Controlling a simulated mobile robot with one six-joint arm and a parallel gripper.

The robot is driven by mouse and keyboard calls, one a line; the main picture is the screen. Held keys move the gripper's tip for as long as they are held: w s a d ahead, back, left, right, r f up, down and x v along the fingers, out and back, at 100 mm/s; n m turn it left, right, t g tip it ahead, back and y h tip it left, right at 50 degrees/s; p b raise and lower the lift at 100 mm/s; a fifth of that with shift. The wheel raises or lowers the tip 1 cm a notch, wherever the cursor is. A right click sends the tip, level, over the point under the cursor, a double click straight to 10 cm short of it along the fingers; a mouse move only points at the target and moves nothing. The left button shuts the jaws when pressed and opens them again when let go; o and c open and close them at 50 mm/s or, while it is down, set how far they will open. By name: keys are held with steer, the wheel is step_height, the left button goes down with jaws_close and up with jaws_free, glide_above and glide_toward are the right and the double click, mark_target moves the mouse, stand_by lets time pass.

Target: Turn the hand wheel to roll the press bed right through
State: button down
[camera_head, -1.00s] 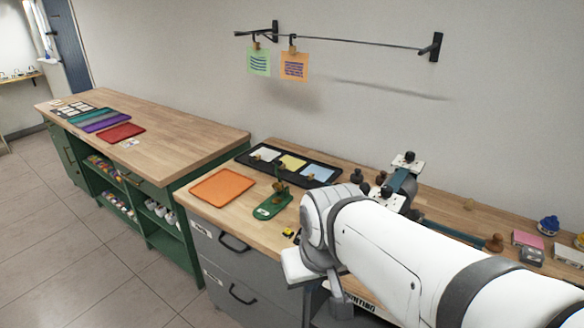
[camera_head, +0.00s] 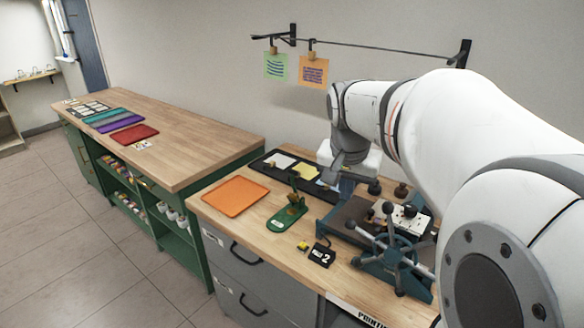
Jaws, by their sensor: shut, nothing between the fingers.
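The press (camera_head: 385,270) is a teal machine at the front edge of the wooden bench, at lower right. Its hand wheel (camera_head: 392,248) has several dark spokes with round knobs and faces the front. The flat press bed (camera_head: 352,216) shows left of the wheel, and a pale plate with knobs (camera_head: 405,219) sits on top of the press. My gripper (camera_head: 336,180) hangs above the back of the bench, behind and left of the wheel, apart from it. It is shut and holds nothing. My arm hides the right end of the bench.
An orange tray (camera_head: 234,196), a green stand (camera_head: 288,215) and a black number 2 tag (camera_head: 321,254) lie left of the press. A black tray with coloured sheets (camera_head: 270,163) lies behind. Prints (camera_head: 313,72) hang from a wall rail. Floor is clear at left.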

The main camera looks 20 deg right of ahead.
steer(key=w+d+r+m, duration=0.2)
steer(key=w+d+m, duration=0.1)
steer(key=w+d, duration=0.15)
steer(key=shift+h, duration=0.3)
steer(key=x, duration=0.4)
steer(key=s+p+x, duration=0.1)
steer(key=x, duration=0.2)
steer(key=a+p+x, duration=0.1)
steer(key=x, duration=0.3)
steer(key=shift+s+f, duration=0.3)
steer(key=shift+f, duration=0.35)
steer(key=shift+s+a+f, duration=0.1)
steer(key=shift+a+f, duration=0.1)
steer(key=shift+f, duration=0.35)
steer(key=shift+d, duration=0.1)
steer(key=shift+f, duration=0.1)
